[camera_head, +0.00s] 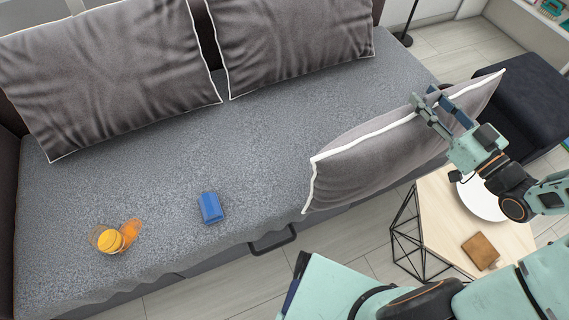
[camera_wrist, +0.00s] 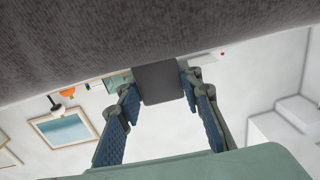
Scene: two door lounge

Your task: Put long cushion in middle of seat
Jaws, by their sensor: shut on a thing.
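The long cushion (camera_head: 375,165) is grey with white piping. It stands tilted on its long edge at the front right of the grey sofa seat (camera_head: 265,130), partly over the front edge. My gripper (camera_head: 436,105) is at the cushion's upper edge, with its fingers shut on it. In the wrist view the cushion's grey fabric (camera_wrist: 120,40) fills the top, and my gripper's blue-padded fingers (camera_wrist: 155,95) reach up to it on both sides of a dark grey patch. Whether the cushion's lower edge touches the seat is hard to tell.
Two large grey cushions (camera_head: 105,65) (camera_head: 290,40) lean along the sofa's back. A glass with orange contents (camera_head: 110,240) and a blue object (camera_head: 211,208) are on the seat's front left. A wooden side table (camera_head: 440,210) with a white plate and brown item stands right. The seat's middle is clear.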

